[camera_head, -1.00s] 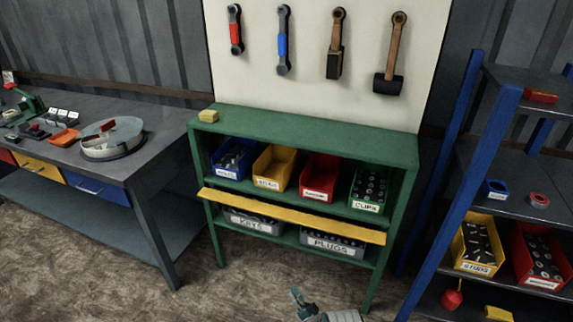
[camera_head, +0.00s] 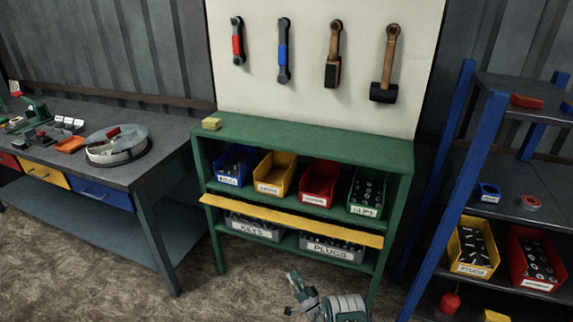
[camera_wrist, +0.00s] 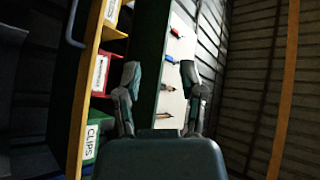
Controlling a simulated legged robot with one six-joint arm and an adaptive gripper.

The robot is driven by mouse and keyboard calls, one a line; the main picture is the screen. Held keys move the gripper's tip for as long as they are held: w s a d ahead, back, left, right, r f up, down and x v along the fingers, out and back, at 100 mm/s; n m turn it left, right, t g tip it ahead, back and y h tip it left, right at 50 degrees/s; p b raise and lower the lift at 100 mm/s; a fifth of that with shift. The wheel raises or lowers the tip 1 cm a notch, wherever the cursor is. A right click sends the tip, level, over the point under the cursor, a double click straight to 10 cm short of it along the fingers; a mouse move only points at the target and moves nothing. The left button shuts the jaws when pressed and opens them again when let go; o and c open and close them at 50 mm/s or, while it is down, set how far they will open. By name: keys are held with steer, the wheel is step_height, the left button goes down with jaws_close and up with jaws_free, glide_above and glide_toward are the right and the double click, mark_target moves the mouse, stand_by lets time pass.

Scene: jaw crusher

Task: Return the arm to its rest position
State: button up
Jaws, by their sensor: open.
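My gripper (camera_head: 290,295) shows at the bottom centre of the head view, in front of the green workbench shelf (camera_head: 290,133). Its two grey-green fingers (camera_wrist: 159,75) stand apart in the wrist view, with nothing between them. Part of my arm shows just right of the gripper at the lower picture edge. The wrist view is turned sideways: the shelf's bins are at left and the tool board (camera_wrist: 176,70) is behind the fingers. The gripper touches nothing that I can see.
The shelf holds several labelled bins, with a yellow bar (camera_head: 290,222) across its front. A grey workbench (camera_head: 160,172) stands at left and a blue-framed rack (camera_head: 455,190) at right. Tools hang on the white board (camera_head: 300,95). The floor (camera_head: 80,280) at front left is clear.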

steer(key=w+d+r+h, duration=0.1)
steer(key=w+r+h, duration=0.1)
steer(key=w+r, duration=0.35)
steer(key=w+d+r+g+h, duration=0.1)
steer(key=w+r+h, duration=0.15)
steer(key=r, duration=0.65)
steer(key=w+d+r+h, duration=0.1)
steer(key=w+r+h, duration=0.1)
steer(key=w+r, duration=0.45)
steer(key=s+d+r+g+h, duration=0.2)
steer(key=s+d+r, duration=0.1)
steer(key=r, duration=0.7)
steer(key=s+d+r+g+h, duration=0.1)
steer(key=s+d+r+h, duration=0.25)
steer(key=r, duration=0.55)
steer(key=s+d+r+g+h, duration=0.15)
steer(key=s+r, duration=0.35)
steer(key=s, duration=0.6)
steer(key=s+d+r+g, duration=0.25)
steer(key=s+r, duration=0.35)
steer(key=s, duration=0.5)
steer(key=s+f+g, duration=0.1)
steer(key=s+g, duration=0.1)
steer(key=s, duration=1)
steer(key=s+f+n+g, duration=0.1)
steer(key=s+f+g, duration=0.1)
steer(key=s, duration=1.1)
steer(key=shift+s+a+f+g, duration=0.25)
steer(key=shift+a+f+g, duration=0.1)
steer(key=shift+g, duration=0.25)
